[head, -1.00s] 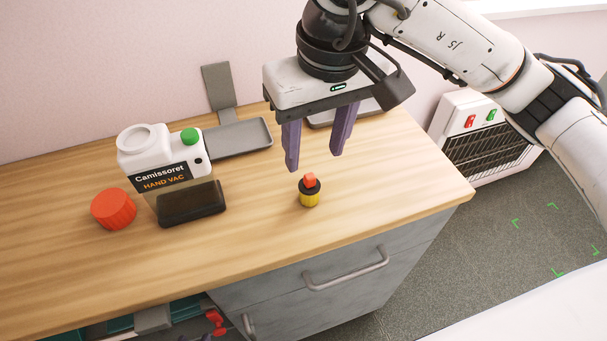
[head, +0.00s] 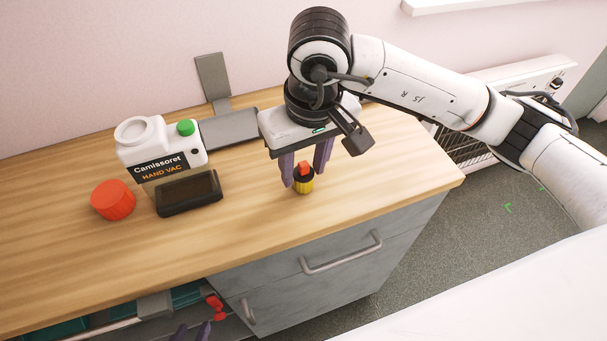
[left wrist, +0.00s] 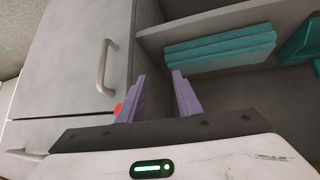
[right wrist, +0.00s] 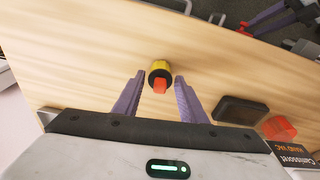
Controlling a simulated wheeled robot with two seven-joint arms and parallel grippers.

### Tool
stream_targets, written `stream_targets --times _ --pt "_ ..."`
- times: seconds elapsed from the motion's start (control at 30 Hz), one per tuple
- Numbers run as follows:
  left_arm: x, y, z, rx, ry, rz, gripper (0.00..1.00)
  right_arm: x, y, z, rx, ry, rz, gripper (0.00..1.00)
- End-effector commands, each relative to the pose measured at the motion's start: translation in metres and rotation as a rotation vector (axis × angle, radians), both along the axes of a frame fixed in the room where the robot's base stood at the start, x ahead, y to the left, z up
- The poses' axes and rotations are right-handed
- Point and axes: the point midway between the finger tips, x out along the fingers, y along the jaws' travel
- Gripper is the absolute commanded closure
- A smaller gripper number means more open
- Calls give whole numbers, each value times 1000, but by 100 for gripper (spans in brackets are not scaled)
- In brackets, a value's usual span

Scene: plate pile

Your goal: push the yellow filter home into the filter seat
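The yellow filter (head: 303,185), with a black collar and an orange-red tab, stands upright on the wooden counter. It also shows between the finger ends in the right wrist view (right wrist: 159,70). My right gripper (head: 306,178) is open above it, fingers pointing down, with gaps beside the filter in the wrist view. The white hand vac (head: 140,148) stands left, with a round white collar on top and a green knob. I cannot tell for sure where the filter seat is. My left gripper (left wrist: 158,78) is open and empty before the cabinet, its fingertips just showing low in the head view.
A grey tray with an upright plate (head: 213,78) stands behind. Drawers with handles (head: 342,253) front the counter; an open shelf (left wrist: 220,50) holds teal items.

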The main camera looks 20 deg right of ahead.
Motion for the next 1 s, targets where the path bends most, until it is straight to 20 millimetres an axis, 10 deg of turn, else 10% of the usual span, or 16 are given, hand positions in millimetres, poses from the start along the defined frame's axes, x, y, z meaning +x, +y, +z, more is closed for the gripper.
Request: stream_targets --times 0.17,0.57,1.0 --pt "0 0 0 0 0 0 68 0 0 0 0 0 0 92" --pt "-5 0 -3 0 8 0 68 1 0 7 0 -3 0 96" --pt "-5 0 -11 0 9 0 68 1 0 86 0 -4 -1 96"
